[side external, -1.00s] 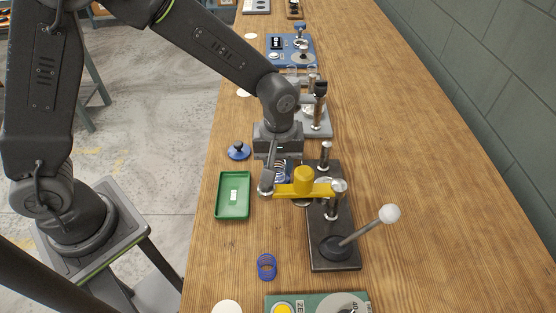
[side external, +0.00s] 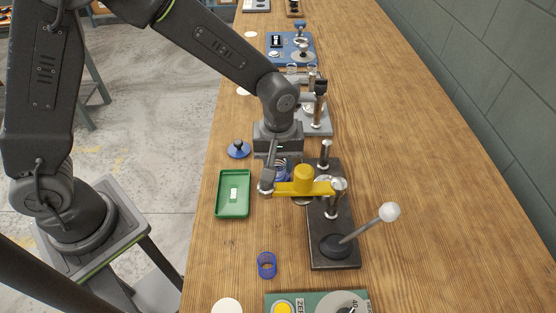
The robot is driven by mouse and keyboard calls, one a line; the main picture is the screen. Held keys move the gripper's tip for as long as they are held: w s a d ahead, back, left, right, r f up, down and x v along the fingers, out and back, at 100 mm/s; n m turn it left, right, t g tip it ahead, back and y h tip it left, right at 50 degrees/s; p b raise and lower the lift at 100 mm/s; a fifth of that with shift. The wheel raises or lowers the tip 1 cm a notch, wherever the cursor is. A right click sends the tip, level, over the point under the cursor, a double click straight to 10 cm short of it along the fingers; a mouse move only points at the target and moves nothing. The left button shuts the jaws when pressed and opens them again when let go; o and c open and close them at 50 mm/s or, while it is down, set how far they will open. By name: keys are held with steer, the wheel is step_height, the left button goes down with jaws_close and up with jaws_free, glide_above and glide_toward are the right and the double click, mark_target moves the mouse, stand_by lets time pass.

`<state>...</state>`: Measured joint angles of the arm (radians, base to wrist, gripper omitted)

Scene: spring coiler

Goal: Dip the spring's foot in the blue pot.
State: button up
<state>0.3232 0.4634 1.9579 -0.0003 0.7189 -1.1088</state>
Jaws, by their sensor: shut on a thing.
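My gripper (side external: 276,176) points down beside the yellow arm of the dark press-like fixture. It is shut on what looks like the spring, a small ringed piece (side external: 282,173) with a blue tint. The near finger and the yellow arm hide much of it, and its foot cannot be made out. I cannot tell the blue pot for sure. An open, see-through blue cup-like thing (side external: 267,265) stands on the table nearer the camera, well apart from my gripper. A blue lid-like disc with a dark knob (side external: 238,149) lies left of my gripper.
A green tray (side external: 220,208) with a small white patch inside lies left of the fixture. The fixture (side external: 318,244) has a yellow arm (side external: 303,181) and a white-knobbed lever (side external: 389,213). A green dial panel (side external: 315,303) is in front. The right of the table is clear.

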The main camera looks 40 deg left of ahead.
mark_target(278, 161)
steer(key=shift+r, duration=3.5)
